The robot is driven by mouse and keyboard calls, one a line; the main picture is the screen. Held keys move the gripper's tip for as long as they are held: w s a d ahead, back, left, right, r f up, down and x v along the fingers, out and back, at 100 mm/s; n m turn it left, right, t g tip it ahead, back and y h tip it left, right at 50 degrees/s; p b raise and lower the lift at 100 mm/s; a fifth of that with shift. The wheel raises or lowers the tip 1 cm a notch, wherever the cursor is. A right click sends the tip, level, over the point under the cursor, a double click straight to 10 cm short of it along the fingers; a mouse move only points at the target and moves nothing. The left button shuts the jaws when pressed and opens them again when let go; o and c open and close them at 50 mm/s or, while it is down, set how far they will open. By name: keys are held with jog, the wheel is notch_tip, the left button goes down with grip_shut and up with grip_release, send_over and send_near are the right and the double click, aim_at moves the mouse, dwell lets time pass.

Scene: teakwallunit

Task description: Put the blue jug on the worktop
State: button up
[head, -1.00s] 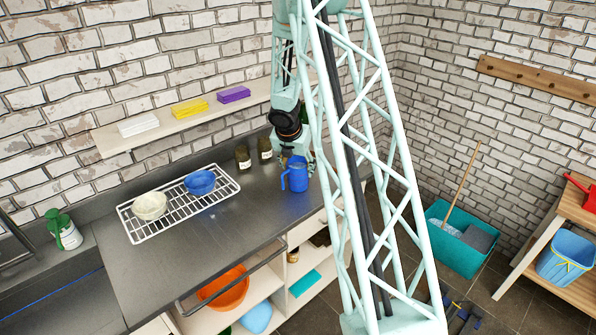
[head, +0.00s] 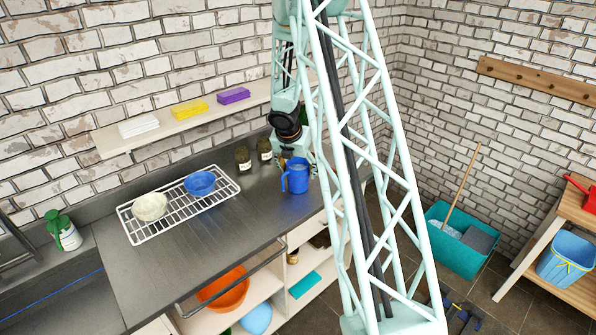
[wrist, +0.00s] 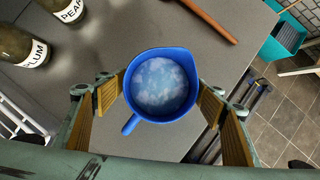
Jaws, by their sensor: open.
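The blue jug (head: 296,178) stands upright on the grey worktop (head: 150,275), near its right end. In the wrist view the jug (wrist: 187,64) shows from above, with its handle pointing to the lower left and a pale cloudy pattern inside. My gripper (wrist: 163,103) is open, with one finger on each side of the jug in that view; I cannot tell if either finger touches it. In the head view my gripper (head: 287,155) is just behind the jug and partly hidden.
Two dark labelled jars (head: 243,159) stand behind, left of my gripper. A white wire rack (head: 134,228) holds a cream bowl (head: 150,206) and a blue bowl (head: 200,183). A wooden stick (wrist: 208,20) lies beyond the jug. The front middle worktop is clear.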

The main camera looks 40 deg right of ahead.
jog(key=shift+r, duration=0.1)
jog(key=shift+p+v, duration=1.9)
jog(key=shift+v, duration=4.1)
